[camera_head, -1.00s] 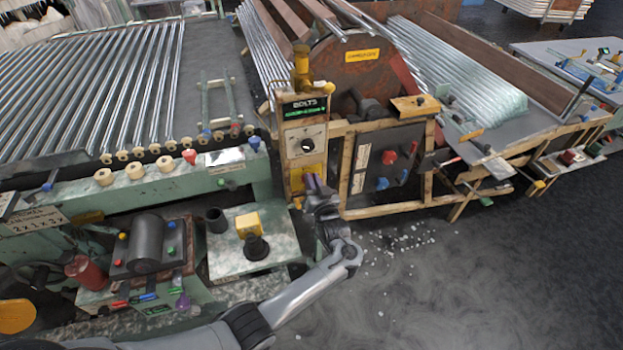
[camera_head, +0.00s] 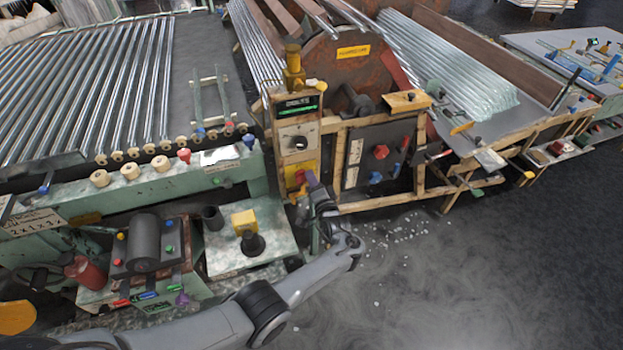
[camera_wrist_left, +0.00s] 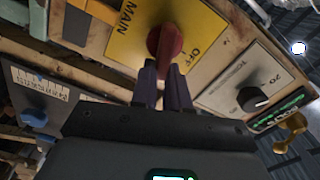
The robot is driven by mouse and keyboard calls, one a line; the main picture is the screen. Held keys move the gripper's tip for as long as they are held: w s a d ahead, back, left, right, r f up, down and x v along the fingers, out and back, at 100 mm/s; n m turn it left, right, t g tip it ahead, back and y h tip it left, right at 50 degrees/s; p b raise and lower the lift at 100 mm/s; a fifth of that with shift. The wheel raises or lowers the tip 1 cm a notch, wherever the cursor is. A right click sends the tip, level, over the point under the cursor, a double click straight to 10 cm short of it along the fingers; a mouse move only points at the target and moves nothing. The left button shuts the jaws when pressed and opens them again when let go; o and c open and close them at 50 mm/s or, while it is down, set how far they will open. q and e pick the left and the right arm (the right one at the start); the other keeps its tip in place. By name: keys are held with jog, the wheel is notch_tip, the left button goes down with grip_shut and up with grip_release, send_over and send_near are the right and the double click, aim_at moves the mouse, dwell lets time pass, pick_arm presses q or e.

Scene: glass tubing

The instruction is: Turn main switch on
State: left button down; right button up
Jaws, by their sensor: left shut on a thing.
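The main switch is a red knob (camera_wrist_left: 166,43) on a yellow plate (camera_wrist_left: 200,26) marked MAIN and OFF in the left wrist view. In the head view, the red knob (camera_head: 300,177) shows small on the low front of the control post, beside my gripper. My left gripper (camera_head: 313,180) reaches it from the right. In the wrist view its two dark fingers (camera_wrist_left: 162,72) are shut on the near end of the knob and hide part of it. I cannot tell which mark the knob points to. My right gripper is not in view.
A grey dial plate (camera_head: 298,141) sits above the switch on the same post, under a green-lit display (camera_head: 299,105). A dark panel with coloured knobs (camera_head: 379,158) is to the right. A tube rack (camera_head: 90,90) lies left. The floor (camera_head: 450,270) at right is open.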

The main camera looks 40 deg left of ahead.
pick_arm(q)
jog(key=m, duration=0.2)
jog(key=f+m, duration=0.1)
jog(key=m, duration=0.1)
dwell(0.7)
jog(key=c, duration=1.1)
grip_release()
jog(key=shift+d, duration=0.15)
jog(key=p+v, duration=0.3)
jog(key=v, duration=0.7)
jog(key=shift+s+d, duration=0.25)
